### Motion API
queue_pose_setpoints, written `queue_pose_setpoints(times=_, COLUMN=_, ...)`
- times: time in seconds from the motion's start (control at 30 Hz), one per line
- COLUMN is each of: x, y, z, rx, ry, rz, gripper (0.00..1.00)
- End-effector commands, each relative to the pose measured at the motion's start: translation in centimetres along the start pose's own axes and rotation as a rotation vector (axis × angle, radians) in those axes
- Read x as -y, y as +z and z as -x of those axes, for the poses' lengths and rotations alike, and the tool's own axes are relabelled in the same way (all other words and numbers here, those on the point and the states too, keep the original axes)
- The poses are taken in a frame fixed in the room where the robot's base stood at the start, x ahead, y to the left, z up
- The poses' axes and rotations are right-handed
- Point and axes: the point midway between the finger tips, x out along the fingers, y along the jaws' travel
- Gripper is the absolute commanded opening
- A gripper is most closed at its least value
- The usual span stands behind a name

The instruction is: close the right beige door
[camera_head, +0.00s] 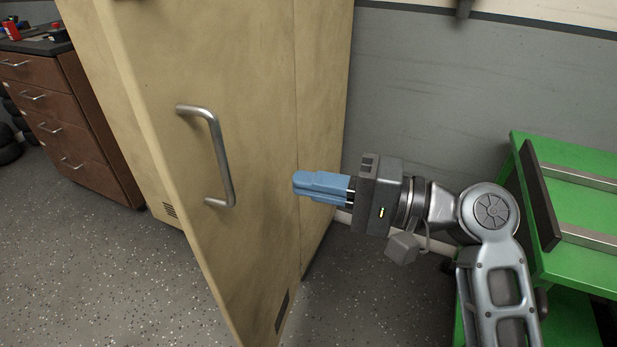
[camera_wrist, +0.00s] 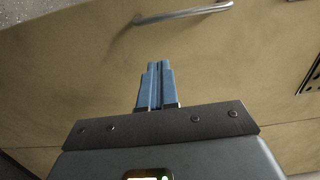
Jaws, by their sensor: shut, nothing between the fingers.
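The right beige door (camera_head: 255,120) stands swung open from the tall beige cabinet, with its handle side toward me. A silver bar handle (camera_head: 222,160) is on its face. My gripper (camera_head: 300,185) is shut and empty, with blue fingers pointing left at the door face, to the right of the handle. In the wrist view the blue fingers (camera_wrist: 157,68) are together in front of the beige door (camera_wrist: 235,65). The handle (camera_wrist: 185,14) crosses the top of that view. I cannot tell whether the fingertips touch the door.
A brown drawer cabinet (camera_head: 75,125) stands at the left. A green bench (camera_head: 585,265) with metal rails stands at the right, close to my arm. A grey wall (camera_head: 430,85) is behind. The speckled floor (camera_head: 110,270) at front left is clear.

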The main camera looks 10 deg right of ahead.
Motion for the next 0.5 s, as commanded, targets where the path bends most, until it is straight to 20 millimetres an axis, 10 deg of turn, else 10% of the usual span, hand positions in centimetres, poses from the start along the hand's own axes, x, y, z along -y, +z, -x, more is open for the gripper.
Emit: queue_pose_setpoints(times=0.5, x=0.1, y=0.1, z=-9.6, rx=0.002, ry=0.001, rz=0.0, gripper=0.0)
